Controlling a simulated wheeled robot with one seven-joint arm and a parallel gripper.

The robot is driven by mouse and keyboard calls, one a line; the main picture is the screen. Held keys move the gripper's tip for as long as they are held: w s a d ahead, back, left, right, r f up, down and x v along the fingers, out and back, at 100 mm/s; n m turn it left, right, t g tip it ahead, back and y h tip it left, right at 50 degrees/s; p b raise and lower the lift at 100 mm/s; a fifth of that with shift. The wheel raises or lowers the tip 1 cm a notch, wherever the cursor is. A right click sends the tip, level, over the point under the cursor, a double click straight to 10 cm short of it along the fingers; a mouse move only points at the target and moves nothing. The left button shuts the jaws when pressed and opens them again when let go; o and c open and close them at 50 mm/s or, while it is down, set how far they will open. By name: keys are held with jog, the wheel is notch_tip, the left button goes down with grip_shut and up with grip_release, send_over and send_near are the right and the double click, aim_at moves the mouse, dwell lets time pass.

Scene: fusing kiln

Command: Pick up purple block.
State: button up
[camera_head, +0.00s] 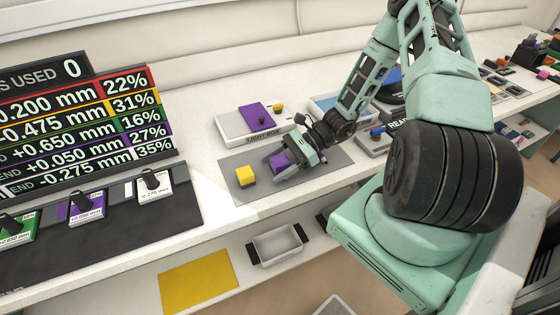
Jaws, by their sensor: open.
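The purple block (277,162) lies on a grey mat (237,191) on the counter, partly hidden by my gripper. My gripper (281,170) is low over the mat, with its fingers close around or beside the block. It is open, and I cannot tell whether a finger touches the block.
A yellow block (245,176) sits on the mat just left of my gripper. Behind it is a light box (233,125) with a purple sheet (256,115) on top. A dark panel with labelled knobs (110,232) is at left. The counter's front edge is close.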

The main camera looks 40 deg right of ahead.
jog(key=shift+w+a+f, duration=0.1)
jog(key=shift+a+f, duration=0.05)
jog(key=shift+a, duration=0.15)
jog(key=c, duration=1.2)
